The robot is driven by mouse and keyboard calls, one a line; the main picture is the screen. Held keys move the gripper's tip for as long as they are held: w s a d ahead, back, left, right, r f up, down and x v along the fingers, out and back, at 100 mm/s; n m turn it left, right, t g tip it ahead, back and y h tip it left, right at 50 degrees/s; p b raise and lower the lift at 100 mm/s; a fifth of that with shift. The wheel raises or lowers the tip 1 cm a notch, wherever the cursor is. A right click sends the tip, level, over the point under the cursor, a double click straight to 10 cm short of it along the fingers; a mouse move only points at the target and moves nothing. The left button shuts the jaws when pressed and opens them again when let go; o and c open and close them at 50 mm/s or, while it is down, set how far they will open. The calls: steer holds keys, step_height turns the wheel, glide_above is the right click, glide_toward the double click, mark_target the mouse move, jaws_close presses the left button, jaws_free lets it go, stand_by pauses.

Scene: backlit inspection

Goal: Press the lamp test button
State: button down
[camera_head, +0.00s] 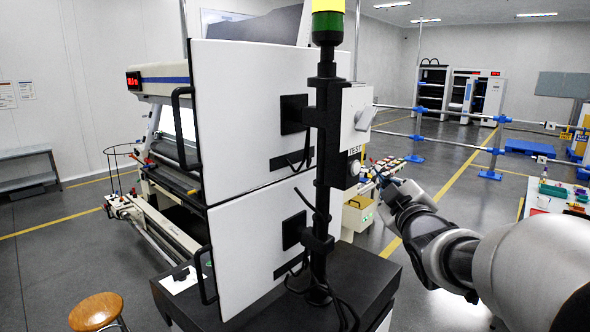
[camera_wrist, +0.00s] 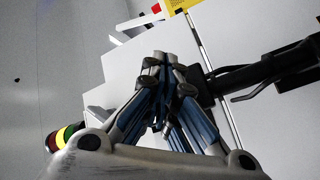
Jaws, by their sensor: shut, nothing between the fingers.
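The lamp test button (camera_head: 354,168) is a small round grey button below the word TEST. My gripper (camera_head: 378,175) is shut and empty, just right of the button in the head view; a small gap seems to show, but I cannot tell the depth. In the wrist view my gripper's fingertips (camera_wrist: 162,57) meet in front of pale panels, and the button cannot be made out. The tower's coloured lamps (camera_wrist: 64,138) show at lower left there.
A workbench with small parts (camera_head: 385,165) is behind my gripper.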

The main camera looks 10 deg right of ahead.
steer(key=shift+w+a+b, duration=0.45)
steer(key=shift+w+a, duration=0.2)
steer(key=shift+w, duration=0.15)
steer(key=shift+w+a+f, duration=0.1)
stand_by(0.9)
steer(key=shift+w+a+b, duration=0.15)
steer(key=shift+w+b, duration=0.1)
steer(key=shift+b, duration=0.3)
steer(key=shift+w+a+b, duration=0.25)
steer(key=shift+b, duration=0.1)
stand_by(0.6)
steer(key=shift+s+d, duration=0.5)
steer(key=shift+s, duration=0.15)
